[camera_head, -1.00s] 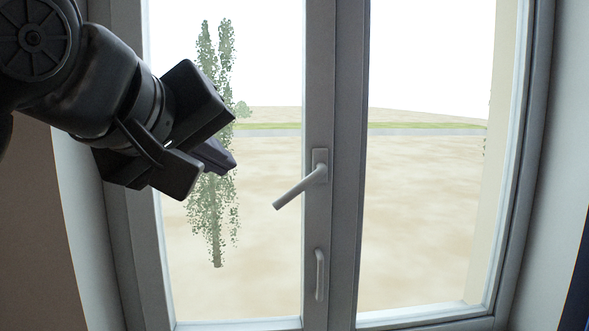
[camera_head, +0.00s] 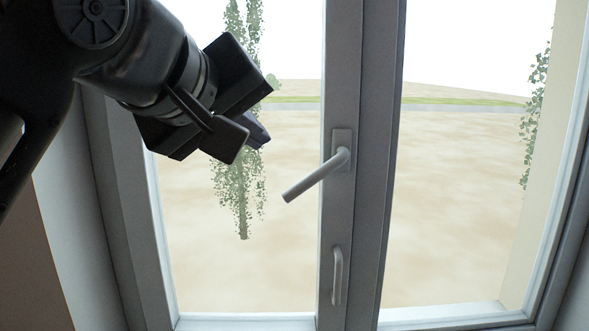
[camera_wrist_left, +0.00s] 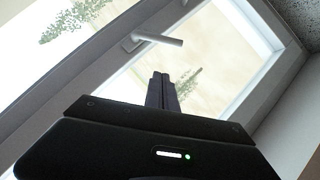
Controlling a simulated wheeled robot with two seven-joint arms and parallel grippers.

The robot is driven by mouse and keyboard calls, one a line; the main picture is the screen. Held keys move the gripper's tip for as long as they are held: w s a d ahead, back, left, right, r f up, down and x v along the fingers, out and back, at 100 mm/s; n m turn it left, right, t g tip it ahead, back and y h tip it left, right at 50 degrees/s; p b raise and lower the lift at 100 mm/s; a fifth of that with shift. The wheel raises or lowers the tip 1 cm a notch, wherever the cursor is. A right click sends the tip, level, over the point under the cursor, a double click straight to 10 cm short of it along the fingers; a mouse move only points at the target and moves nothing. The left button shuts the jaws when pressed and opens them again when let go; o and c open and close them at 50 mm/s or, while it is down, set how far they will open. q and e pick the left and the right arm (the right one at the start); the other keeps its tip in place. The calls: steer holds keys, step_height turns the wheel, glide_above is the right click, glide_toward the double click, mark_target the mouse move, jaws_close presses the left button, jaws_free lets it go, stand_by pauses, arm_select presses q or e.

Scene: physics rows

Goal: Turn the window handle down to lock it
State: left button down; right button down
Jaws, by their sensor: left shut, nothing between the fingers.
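The window handle (camera_head: 318,174) is a pale grey lever on a plate on the window's middle frame. It points down and to the left, tilted below horizontal. It also shows in the left wrist view (camera_wrist_left: 158,39), beyond the fingertips. My left gripper (camera_head: 262,138) is shut and empty, to the left of the handle and a little higher in the head view. It is apart from the handle. Its closed fingers show in the left wrist view (camera_wrist_left: 162,92). My right gripper is not in view.
A small fixed pull (camera_head: 337,276) sits on the middle frame below the handle. Glass panes lie on both sides, with a tree and sandy ground outside. The left window frame (camera_head: 125,200) and side wall are close to my left arm.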

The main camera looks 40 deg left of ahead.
mark_target(314, 174)
arm_select(q)
steer(key=w+f+p, duration=0.1)
steer(key=w+f, duration=0.6)
steer(key=w, duration=0.2)
steer(key=shift+w+a, duration=0.3)
steer(key=shift+a, duration=0.1)
steer(key=shift+f, duration=0.15)
steer(key=shift+w+d+f+n+t+h+b, duration=0.55)
steer(key=shift+f+n+t+b, duration=0.6)
steer(key=shift+b, duration=2.4)
steer(key=shift+w+d+f+n+t+h+b, duration=0.3)
steer(key=shift+d+f+n+t+b, duration=0.8)
steer(key=shift+b, duration=2.4)
steer(key=shift+w+d+f+n+t+h+b, duration=0.2)
steer(key=shift+w+f+n+t+h+b, duration=0.3)
steer(key=shift+n+b, duration=2.05)
steer(key=shift+a+f+m+t+b, duration=0.15)
steer(key=shift+m+t+b, duration=0.1)
steer(key=shift+m+b, duration=0.75)
